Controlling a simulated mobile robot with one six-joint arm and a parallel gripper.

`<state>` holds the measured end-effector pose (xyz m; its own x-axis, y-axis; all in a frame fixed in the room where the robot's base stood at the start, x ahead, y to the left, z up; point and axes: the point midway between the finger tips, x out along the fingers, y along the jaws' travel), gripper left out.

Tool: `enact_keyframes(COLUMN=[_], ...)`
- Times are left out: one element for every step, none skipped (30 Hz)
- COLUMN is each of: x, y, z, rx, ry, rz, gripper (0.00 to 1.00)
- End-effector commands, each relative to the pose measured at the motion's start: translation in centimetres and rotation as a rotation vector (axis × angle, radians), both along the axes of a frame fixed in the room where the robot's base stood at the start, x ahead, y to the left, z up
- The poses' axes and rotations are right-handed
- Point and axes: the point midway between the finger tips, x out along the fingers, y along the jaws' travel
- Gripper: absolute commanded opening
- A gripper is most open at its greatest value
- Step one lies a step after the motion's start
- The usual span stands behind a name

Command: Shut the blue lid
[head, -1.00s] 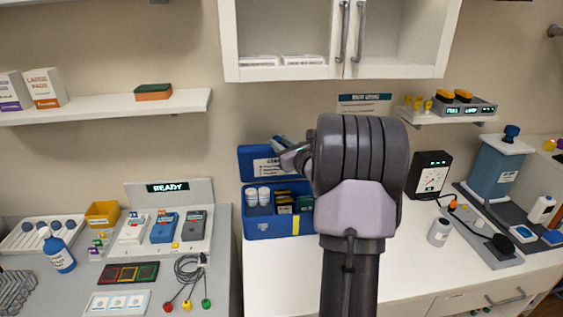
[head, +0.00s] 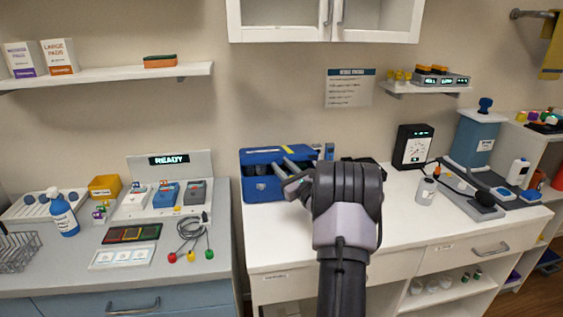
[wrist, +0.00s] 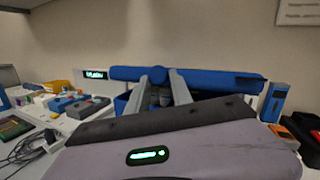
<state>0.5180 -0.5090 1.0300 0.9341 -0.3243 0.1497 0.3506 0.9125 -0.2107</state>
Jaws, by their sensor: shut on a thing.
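The blue lid (head: 262,156) is tilted down over the blue box (head: 262,190) on the white counter. In the wrist view the lid (wrist: 215,78) shows nearly edge-on, with a dark gap between it and the box (wrist: 122,103). Pale items in the box show through the gap. My gripper (head: 284,167) is at the lid's front edge, right of its middle. In the wrist view my gripper's two fingers (wrist: 163,78) reach to that edge and are shut on it. The fingertips' exact hold is partly hidden.
A small blue upright item (wrist: 275,100) stands just right of the box. A gauge unit (head: 413,147) and a white bottle (head: 426,191) are farther right. The counter front (head: 275,235) is clear. A white cabinet (head: 285,22) hangs above.

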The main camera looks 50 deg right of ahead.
Motion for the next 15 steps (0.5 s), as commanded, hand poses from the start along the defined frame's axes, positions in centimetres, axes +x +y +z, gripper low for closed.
enact_keyframes(x=[0.0, 0.0, 0.1, 0.1, 0.1, 0.1, 0.1, 0.1, 0.1, 0.1, 0.1, 0.2, 0.2, 0.2, 0.2], y=[0.0, 0.0, 0.0, 0.0, -0.1, -0.1, -0.1, -0.1, -0.1, -0.1, -0.2, -0.2, -0.2, -0.2, -0.2], z=[-1.1, -1.4, -1.8, -2.1, -2.3, -2.7, -2.9, -3.0, -3.3, -3.4, -3.6, -3.7, -3.8, -3.9, -4.0], rx=[-0.014, -0.026, -0.041, -0.052, -0.063, -0.074, -0.081, -0.09, -0.098, -0.104, -0.111, -0.115, -0.12, -0.125, -0.127], ry=[-0.02, -0.034, -0.051, -0.063, -0.076, -0.089, -0.098, -0.108, -0.118, -0.126, -0.131, -0.139, -0.143, -0.146, -0.152], rz=[0.0, 0.0, 0.0, 0.0, 0.0, -0.001, -0.001, -0.001, -0.001, -0.001, -0.001, -0.001, -0.001, -0.001, -0.001], gripper=[0.0, 0.0, 0.0, 0.0, 0.0, 0.0, 0.0, 0.0, 0.0, 0.0, 0.0, 0.0, 0.0, 0.0, 0.0])
